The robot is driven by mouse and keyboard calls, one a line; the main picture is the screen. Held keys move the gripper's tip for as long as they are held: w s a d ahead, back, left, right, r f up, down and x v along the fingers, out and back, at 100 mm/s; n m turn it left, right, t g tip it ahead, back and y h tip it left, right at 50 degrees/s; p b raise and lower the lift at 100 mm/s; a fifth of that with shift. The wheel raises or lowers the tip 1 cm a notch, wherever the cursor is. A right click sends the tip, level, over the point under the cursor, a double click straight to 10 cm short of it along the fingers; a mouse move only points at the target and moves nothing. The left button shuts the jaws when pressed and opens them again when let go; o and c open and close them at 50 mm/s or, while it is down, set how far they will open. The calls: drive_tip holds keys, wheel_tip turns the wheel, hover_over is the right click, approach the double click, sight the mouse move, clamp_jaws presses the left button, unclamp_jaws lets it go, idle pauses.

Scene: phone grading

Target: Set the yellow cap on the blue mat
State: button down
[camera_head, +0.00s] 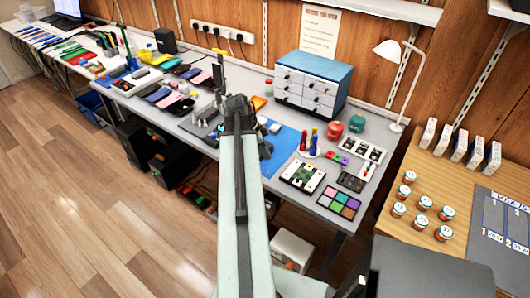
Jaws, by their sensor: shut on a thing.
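The blue mat (286,143) lies on the grey workbench, partly hidden behind my arm. My gripper (264,149) shows only as dark parts beside the arm, low over the left part of the mat. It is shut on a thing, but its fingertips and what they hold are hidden. I cannot make out the yellow cap anywhere. A small orange item (258,102) lies behind the mat, and small white items (274,128) are on or by the mat.
A blue-topped drawer cabinet (313,80) stands behind the mat. Red and blue upright tools (314,140), a green-white board (302,177) and a colour palette (338,202) are to the right. Phones (172,99) lie left. A side table (426,190) holds several jars.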

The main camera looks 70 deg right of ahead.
drive_tip(key=shift+f, duration=0.3)
wheel_tip(320, 180, down, 8)
drive_tip(key=b, duration=0.7)
drive_tip(key=shift+s+r, duration=0.1)
drive_tip(key=shift+r, duration=0.05)
drive_tip(key=shift+f+b, duration=0.4)
drive_tip(key=shift+b, duration=0.2)
idle(1.0)
drive_tip(key=c, duration=0.9)
unclamp_jaws()
drive_tip(key=shift+r, duration=0.2)
drive_tip(key=shift+r+p, duration=0.4)
drive_tip(key=shift+p, duration=0.2)
